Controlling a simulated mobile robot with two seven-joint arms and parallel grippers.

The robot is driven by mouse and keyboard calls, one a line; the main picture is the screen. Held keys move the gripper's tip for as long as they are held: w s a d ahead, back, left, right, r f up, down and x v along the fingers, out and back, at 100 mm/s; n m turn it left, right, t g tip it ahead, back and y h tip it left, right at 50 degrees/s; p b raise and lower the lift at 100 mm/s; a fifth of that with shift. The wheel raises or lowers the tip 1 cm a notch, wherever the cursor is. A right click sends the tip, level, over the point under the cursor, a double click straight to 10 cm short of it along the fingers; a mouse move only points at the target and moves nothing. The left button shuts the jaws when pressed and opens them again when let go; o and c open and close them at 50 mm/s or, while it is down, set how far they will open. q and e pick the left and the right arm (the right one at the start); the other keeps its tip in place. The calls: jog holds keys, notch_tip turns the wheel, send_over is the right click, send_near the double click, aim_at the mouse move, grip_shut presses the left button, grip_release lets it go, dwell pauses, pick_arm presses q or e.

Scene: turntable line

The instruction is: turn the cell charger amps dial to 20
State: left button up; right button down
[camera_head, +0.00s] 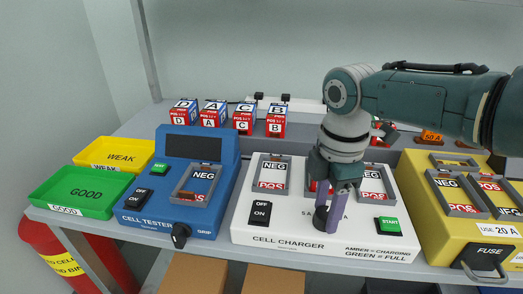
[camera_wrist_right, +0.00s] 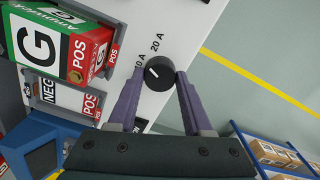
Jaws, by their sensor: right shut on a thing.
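The white cell charger (camera_head: 262,222) stands on the bench between the blue tester and the yellow box. My right gripper (camera_head: 328,222) points down at its front middle, with its purple fingers shut on the black amps dial (camera_wrist_right: 157,73). In the right wrist view the dial lies between the two fingertips. Its white mark seems to point nearer the "10 A" label (camera_wrist_right: 140,64) than the "20 A" label (camera_wrist_right: 157,44). In the head view the fingers mostly cover the dial and its labels. My left gripper is not in view.
The charger has an OFF/ON switch (camera_head: 260,212) and a green START button (camera_head: 388,224). The blue cell tester (camera_head: 150,205) is to the left; the yellow fuse box (camera_head: 450,225) is to the right.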

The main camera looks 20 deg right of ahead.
jog(key=m+p, duration=0.1)
jog(key=m, duration=0.3)
jog(key=shift+m, duration=1.6)
jog(key=shift+c, duration=1.6)
grip_release()
